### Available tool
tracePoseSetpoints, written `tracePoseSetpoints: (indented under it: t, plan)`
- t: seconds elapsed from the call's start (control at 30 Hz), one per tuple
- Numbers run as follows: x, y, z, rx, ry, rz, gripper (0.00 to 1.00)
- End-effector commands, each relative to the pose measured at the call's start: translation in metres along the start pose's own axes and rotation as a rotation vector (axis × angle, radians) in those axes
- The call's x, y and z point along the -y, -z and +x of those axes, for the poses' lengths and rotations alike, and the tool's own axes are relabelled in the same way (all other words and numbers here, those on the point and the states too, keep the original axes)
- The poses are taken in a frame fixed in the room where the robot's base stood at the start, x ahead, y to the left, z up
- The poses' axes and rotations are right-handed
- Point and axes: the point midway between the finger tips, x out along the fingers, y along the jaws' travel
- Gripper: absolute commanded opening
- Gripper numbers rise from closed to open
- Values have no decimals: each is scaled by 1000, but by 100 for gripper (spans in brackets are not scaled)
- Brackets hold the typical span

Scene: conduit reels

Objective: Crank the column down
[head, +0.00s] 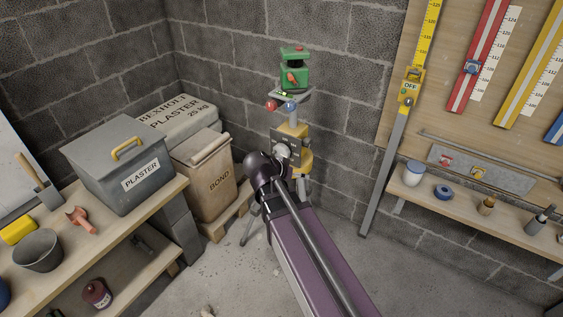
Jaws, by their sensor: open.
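A tripod stands in the back corner with a green levelling instrument (295,76) on its head plate. Its yellow column collar (293,131) shows below the head, partly covered by my arm. A red knob (271,104) and a blue knob (291,107) sit just under the plate. My gripper (289,147) is in front of the tripod, at the height of the collar and below the knobs. It is open, but its fingertips are hard to make out. The crank handle is not clearly visible, and I cannot tell whether my gripper touches it.
A bench (150,211) with a grey plaster box (112,160) is at the left. Plaster and bond sacks (205,175) stand just left of the tripod. A grey staff with a yellow head (388,160) leans on the wall at right, beside a shelf (470,222). Floor between is mostly clear.

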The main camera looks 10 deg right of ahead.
Motion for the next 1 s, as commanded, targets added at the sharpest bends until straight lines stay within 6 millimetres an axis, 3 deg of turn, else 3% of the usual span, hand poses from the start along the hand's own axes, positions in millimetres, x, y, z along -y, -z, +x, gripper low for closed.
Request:
tracePoseSetpoints:
  t: [0.1,0.37,0.8,1.0]
  plan:
    - [20,-4,12,-101,-21,67,100]
    - [54,1,15,-329,-29,212,100]
    - [117,0,-3,-694,83,425,100]
    - [132,0,-14,-778,132,470,100]
